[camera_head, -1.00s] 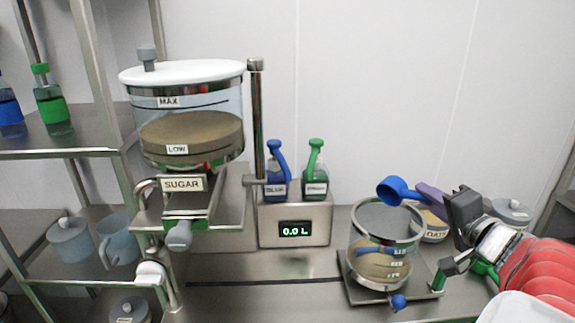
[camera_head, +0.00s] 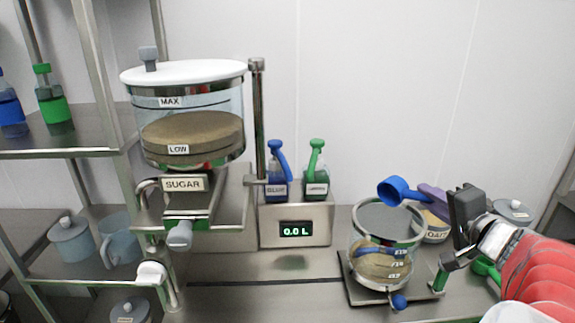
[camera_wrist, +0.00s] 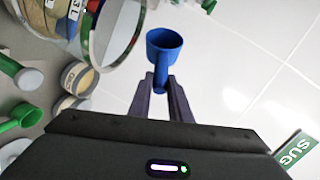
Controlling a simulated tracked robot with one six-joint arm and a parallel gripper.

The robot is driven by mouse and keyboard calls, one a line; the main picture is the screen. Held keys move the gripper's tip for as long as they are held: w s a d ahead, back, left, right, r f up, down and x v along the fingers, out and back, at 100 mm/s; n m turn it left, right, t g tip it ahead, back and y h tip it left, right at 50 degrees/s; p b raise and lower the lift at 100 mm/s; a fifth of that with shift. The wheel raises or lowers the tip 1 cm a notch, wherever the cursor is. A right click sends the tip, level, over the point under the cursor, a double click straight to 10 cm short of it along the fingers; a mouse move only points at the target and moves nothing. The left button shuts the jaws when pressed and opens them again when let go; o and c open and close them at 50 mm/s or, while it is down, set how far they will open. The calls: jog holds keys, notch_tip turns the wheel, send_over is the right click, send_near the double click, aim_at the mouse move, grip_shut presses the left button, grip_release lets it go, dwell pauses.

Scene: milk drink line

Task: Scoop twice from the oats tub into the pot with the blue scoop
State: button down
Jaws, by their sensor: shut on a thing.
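My gripper (camera_head: 436,194) is shut on the handle of the blue scoop (camera_head: 398,190). The scoop's bowl is above the right rim of the pot (camera_head: 384,214), clear of it. In the wrist view the scoop (camera_wrist: 164,46) points away between my gripper's fingers (camera_wrist: 161,95); whether its bowl holds anything cannot be told. The pot is clear-walled with a metal rim and has light brown content in its lower part. The oats tub (camera_head: 437,232) stands behind and right of the pot, partly hidden by my gripper.
The pot stands on a metal plate (camera_head: 362,290) with a blue-knobbed tap in front. A display box (camera_head: 270,232) reading 0.0 L carries blue and green bottles. The sugar dispenser (camera_head: 190,95) stands left. Another lidded tub (camera_head: 512,210) is at the far right. Bench between is clear.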

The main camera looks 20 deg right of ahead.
jog(key=shift+d+m+g+y, duration=0.15)
jog(key=shift+m+g, duration=0.3)
jog(key=shift+m, duration=0.9)
jog(key=shift+a+m+g+y, duration=0.15)
jog(key=shift+m+g, duration=0.3)
jog(key=shift+m, duration=0.9)
jog(key=shift+s+d+m+g+y, duration=0.1)
jog(key=shift+m+g+y, duration=0.25)
jog(key=shift+m, duration=0.9)
jog(key=shift+d+m+g+y, duration=0.1)
jog(key=shift+m+g+y, duration=0.25)
jog(key=shift+m, duration=0.9)
jog(key=m+y, duration=0.1)
jog(key=r+m+y, duration=0.1)
jog(key=m+y, duration=0.1)
jog(key=shift+d+r+m, duration=0.25)
jog(key=shift+r+m, duration=0.05)
jog(key=shift+r+m+y, duration=0.4)
jog(key=shift+m+y, duration=0.4)
jog(key=shift+m, duration=0.1)
